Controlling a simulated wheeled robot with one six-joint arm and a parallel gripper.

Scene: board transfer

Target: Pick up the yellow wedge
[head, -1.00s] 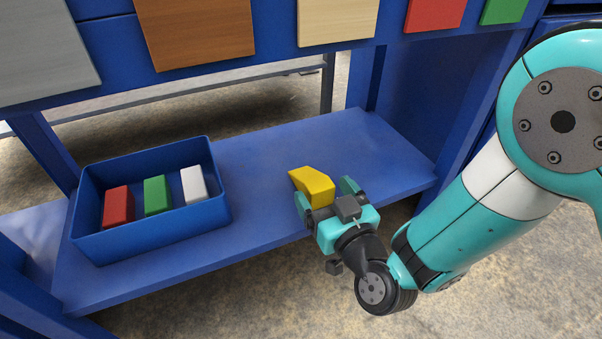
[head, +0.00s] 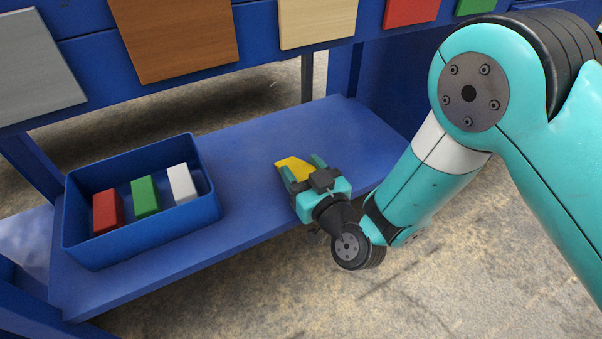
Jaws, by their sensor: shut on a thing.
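The yellow wedge (head: 291,167) is between the teal fingers of my gripper (head: 302,170), over the blue shelf (head: 262,140). My gripper is shut on it. The wedge's narrow end points to the upper left, and its near part is hidden behind the gripper. I cannot tell whether the wedge touches the shelf or hangs just above it.
A blue tray (head: 140,241) stands on the shelf's left part, with a red block (head: 107,210), a green block (head: 145,196) and a white block (head: 182,183) inside. Coloured panels, one of them brown (head: 173,38), hang above.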

